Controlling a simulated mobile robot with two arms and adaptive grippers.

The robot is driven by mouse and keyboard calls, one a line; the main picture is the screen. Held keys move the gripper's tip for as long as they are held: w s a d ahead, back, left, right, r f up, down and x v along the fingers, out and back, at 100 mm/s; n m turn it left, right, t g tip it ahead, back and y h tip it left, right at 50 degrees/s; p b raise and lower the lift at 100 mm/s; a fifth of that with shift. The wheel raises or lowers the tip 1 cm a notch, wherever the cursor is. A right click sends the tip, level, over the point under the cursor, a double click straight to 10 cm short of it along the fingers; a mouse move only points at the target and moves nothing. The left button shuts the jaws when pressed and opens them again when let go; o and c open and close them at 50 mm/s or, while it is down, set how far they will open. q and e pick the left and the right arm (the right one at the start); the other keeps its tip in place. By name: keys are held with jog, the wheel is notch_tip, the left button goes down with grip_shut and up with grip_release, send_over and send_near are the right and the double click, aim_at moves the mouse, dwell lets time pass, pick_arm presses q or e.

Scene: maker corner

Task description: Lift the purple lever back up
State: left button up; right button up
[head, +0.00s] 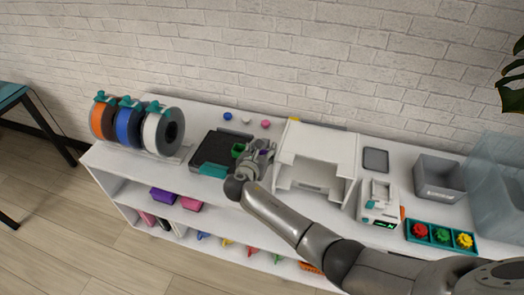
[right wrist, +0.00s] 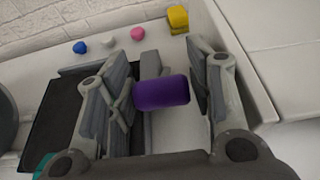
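The purple lever (right wrist: 162,93) shows in the right wrist view as a short purple cylinder on a grey stem. It lies between the two fingers of my right gripper (right wrist: 160,100), which are spread apart. A gap shows to the right of the lever; on its left the finger is very close, and I cannot tell if it touches. In the head view my right gripper (head: 258,150) is at the right side of a dark flat device (head: 212,150) on the shelf top, and the lever is mostly hidden there. My left gripper is not in view.
Filament spools (head: 128,125) stand at the left. A white box-shaped frame (head: 312,160) stands right of my gripper. Farther right are a small white device (head: 380,205), a grey bin (head: 438,178) and a teal tray (head: 440,236) of coloured gears. Small balls (head: 246,121) lie behind.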

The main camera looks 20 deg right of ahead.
jog(key=shift+a, duration=0.1)
jog(key=shift+s+a, duration=0.15)
jog(key=shift+s, duration=0.1)
jog(key=v, duration=1.1)
jog(key=shift+r, duration=0.15)
jog(key=shift+s, duration=0.1)
